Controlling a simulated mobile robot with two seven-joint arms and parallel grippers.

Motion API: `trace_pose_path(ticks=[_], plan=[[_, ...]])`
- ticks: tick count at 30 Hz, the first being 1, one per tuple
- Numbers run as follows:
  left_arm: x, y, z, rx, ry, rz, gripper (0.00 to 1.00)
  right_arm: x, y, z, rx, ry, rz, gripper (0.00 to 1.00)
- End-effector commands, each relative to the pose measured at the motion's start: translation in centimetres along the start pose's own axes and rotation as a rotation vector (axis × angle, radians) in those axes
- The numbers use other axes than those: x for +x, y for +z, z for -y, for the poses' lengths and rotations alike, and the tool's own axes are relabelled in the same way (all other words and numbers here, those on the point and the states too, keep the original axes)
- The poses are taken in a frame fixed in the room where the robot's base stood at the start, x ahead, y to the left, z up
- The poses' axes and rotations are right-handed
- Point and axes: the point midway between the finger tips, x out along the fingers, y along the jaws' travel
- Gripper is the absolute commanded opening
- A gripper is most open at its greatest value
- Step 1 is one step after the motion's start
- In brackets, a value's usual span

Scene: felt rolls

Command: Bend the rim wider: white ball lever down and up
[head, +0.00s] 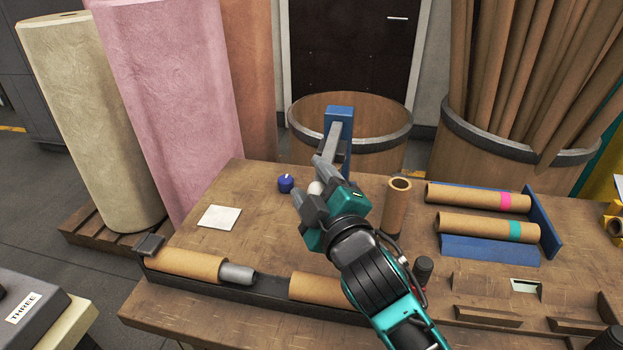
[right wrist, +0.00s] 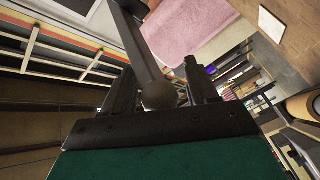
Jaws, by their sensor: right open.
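The lever's white ball (head: 316,187) shows between the fingers of my right gripper (head: 307,178) in the head view. The blue post (head: 339,120) of the lever press stands just behind, at the table's far edge. In the right wrist view the ball (right wrist: 158,96) sits at the end of a grey lever bar (right wrist: 140,45), between the two spread fingers of the gripper (right wrist: 160,75). The gripper is open around the ball; I cannot tell whether a finger touches it. An upright cardboard tube (head: 397,207) stands right of the gripper. My left gripper is not in view.
A blue knob (head: 286,184) and a white card (head: 219,218) lie left of the gripper. Tubes with a pink band (head: 478,198) and a teal band (head: 487,227) lie in a blue rack at right. More tubes (head: 187,264) lie along the front edge.

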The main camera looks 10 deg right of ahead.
Motion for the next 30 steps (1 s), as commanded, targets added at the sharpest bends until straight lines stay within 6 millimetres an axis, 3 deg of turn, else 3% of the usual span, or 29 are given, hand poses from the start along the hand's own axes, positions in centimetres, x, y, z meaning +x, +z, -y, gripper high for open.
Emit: trace_pose_path(ticks=[6, 24, 30], plan=[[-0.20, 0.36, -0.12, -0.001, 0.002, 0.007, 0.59, -0.01, -0.02, 0.00, 0.000, 0.000, 0.000, 0.57], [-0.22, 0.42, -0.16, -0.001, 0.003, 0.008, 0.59, -0.01, 0.08, 0.26, 0.002, -0.006, 0.003, 0.00], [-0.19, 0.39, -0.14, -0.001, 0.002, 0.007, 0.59, -0.02, 0.12, 0.37, 0.004, -0.009, 0.004, 0.00]])
